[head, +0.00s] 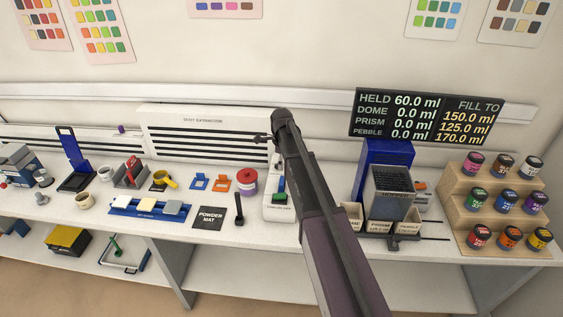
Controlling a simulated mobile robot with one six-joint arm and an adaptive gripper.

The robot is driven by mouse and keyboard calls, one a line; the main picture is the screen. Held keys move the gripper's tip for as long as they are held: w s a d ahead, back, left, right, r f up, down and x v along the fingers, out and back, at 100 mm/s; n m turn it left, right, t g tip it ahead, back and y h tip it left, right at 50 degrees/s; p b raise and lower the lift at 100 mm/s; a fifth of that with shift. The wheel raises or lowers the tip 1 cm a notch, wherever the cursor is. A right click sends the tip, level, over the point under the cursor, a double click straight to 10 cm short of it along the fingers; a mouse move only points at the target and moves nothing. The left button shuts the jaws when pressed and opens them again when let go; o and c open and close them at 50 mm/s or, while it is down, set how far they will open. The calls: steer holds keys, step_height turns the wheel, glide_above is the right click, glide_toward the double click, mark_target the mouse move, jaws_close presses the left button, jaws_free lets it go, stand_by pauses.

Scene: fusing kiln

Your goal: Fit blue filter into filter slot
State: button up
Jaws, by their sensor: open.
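A small blue square frame (200,182), which looks like the blue filter, lies on the bench left of centre. An orange frame (220,184) of similar shape is just to its right. I cannot make out the filter slot for certain; a white slatted extractor panel (205,137) stands behind the frames at the wall. My arm reaches across the middle of the view. My gripper (260,139) is small and dark at its far end, in front of the panel's right part. It is open, with nothing seen in it, above and right of the blue frame and apart from it.
A red-lidded jar (247,181), a black powder mat (209,217) and a white device (279,205) stand nearby. A yellow cup (166,181) is left of the frames. A blue dispenser (385,160) and stepped jar rack (482,240) fill the right.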

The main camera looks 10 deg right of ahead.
steer(key=shift+r+p, duration=2.25)
steer(key=shift+r, duration=0.4)
steer(key=s+f+n+b, duration=0.5)
steer(key=s+n, duration=0.2)
steer(key=s, duration=0.2)
steer(key=s+f+n+b, duration=0.6)
steer(key=s+n, duration=0.1)
steer(key=s, duration=0.3)
steer(key=s+f+n+b, duration=0.5)
steer(key=s+n, duration=0.2)
steer(key=s, duration=0.3)
steer(key=shift+d+f, duration=0.15)
steer(key=shift+d, duration=0.05)
